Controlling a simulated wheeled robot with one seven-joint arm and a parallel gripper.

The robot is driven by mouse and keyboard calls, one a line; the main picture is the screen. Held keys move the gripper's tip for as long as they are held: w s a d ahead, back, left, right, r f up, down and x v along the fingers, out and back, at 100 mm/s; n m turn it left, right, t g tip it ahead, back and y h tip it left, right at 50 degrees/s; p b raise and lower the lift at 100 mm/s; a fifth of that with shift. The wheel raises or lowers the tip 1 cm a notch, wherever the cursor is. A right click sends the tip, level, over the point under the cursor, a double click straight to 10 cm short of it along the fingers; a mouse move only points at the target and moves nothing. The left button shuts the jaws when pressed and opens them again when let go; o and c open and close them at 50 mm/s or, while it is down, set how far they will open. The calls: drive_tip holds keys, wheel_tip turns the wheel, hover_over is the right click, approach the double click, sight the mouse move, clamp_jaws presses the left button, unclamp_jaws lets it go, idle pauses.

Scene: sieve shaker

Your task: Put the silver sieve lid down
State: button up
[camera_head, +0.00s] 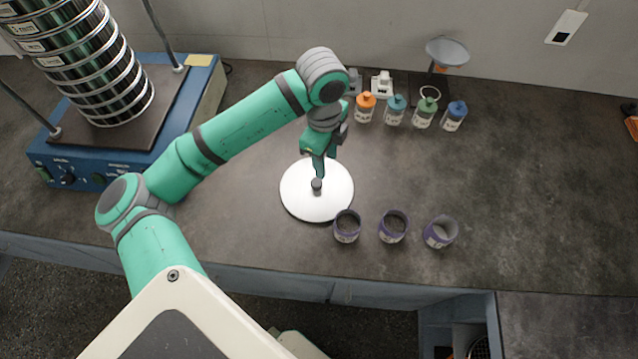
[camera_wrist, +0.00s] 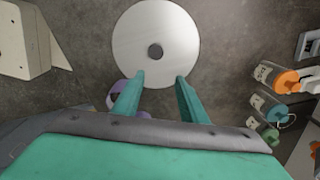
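The silver sieve lid (camera_head: 300,202) is a round pale disc with a small dark knob at its centre. It appears to lie flat on the dark counter, close to the front cups. It also shows in the wrist view (camera_wrist: 180,35), with the knob beyond my fingertips. My gripper (camera_head: 319,176) points down over the lid, just above and behind the knob. In the wrist view my gripper (camera_wrist: 161,77) has its two fingers apart, with nothing between them. The exact gap between fingertips and knob is hard to tell.
Several purple-banded cups (camera_head: 394,228) stand near the counter's front edge, the nearest beside the lid. Several bottles with coloured caps (camera_head: 395,110) stand at the back. The blue sieve shaker (camera_head: 120,180) with its sieve stack (camera_head: 90,65) is at left.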

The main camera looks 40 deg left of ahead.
drive_tip(key=a, duration=0.1)
hover_over(316, 182)
drive_tip(key=shift+g, duration=0.3)
drive_tip(key=f, duration=0.5)
drive_tip(key=shift+w+d+f, duration=0.1)
drive_tip(key=shift+d+f, duration=0.1)
drive_tip(key=shift+d, duration=0.2)
drive_tip(key=shift+a+f, duration=0.2)
drive_tip(key=shift+f, duration=1.1)
drive_tip(key=shift+a+f, duration=0.15)
drive_tip(key=shift+f, duration=1.15)
drive_tip(key=shift+c, duration=0.4)
clamp_jaws()
